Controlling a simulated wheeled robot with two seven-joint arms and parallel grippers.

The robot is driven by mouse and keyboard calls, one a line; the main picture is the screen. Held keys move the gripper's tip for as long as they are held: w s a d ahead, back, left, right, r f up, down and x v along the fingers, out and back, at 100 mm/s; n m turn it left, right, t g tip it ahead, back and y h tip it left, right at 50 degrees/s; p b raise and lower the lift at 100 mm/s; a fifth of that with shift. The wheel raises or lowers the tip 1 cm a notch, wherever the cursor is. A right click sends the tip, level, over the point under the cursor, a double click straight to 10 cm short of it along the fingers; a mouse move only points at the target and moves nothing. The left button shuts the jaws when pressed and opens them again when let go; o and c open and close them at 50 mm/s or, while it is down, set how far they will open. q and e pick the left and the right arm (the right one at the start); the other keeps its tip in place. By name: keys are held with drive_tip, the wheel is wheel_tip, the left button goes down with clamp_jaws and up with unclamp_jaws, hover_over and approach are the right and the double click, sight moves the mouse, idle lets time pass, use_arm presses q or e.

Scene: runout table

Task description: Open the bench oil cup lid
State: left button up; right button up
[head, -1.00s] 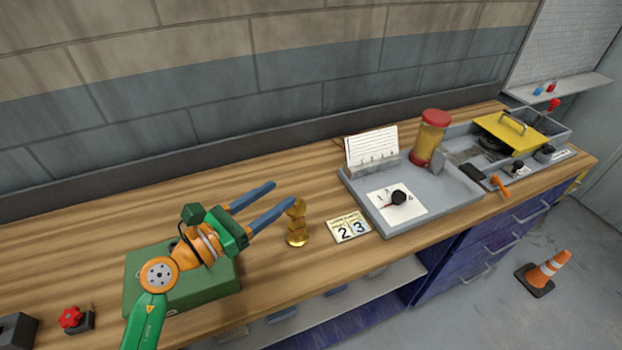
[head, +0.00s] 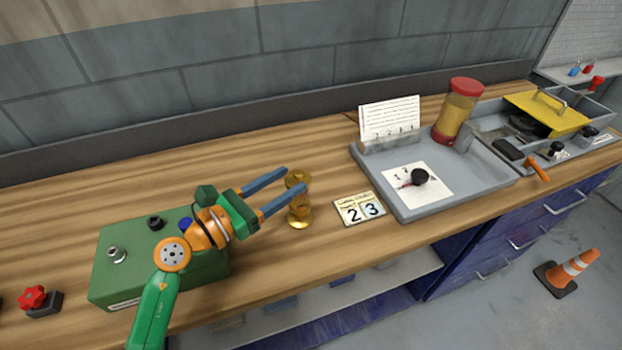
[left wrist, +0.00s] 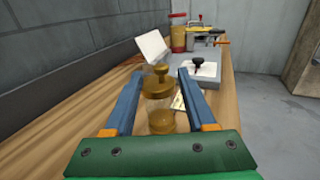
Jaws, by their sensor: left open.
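The brass oil cup (head: 299,212) stands upright on the wooden bench, right of the green box. Its lid (head: 297,180) sits at its top, and I see no clear opening. In the left wrist view the cup body (left wrist: 161,121) is low between the fingers, and the lid with its knob (left wrist: 159,84) is above it. My left gripper (head: 294,180) is open, its blue fingers reaching right on either side of the cup's upper part. Whether the fingers touch it I cannot tell. My right gripper is in neither view.
A green box (head: 120,277) with knobs sits under my left arm. A grey tray (head: 459,205) with a dial and a red-lidded jar (head: 457,112) stand farther right. Bench behind the cup is clear.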

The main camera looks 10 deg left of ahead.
sight(308, 176)
use_arm(q)
drive_tip(key=x, duration=0.2)
drive_tip(key=p+x, duration=0.1)
drive_tip(key=x, duration=0.1)
drive_tip(key=p+x, duration=0.1)
drive_tip(key=shift+w+d+r, duration=0.25)
drive_tip(key=shift+d+r, duration=0.05)
drive_tip(key=shift+d, duration=0.05)
drive_tip(key=shift+w+d+f, duration=0.15)
drive_tip(key=shift+w+d, duration=0.15)
drive_tip(key=shift+w, duration=0.15)
drive_tip(key=shift+a, duration=0.1)
clamp_jaws()
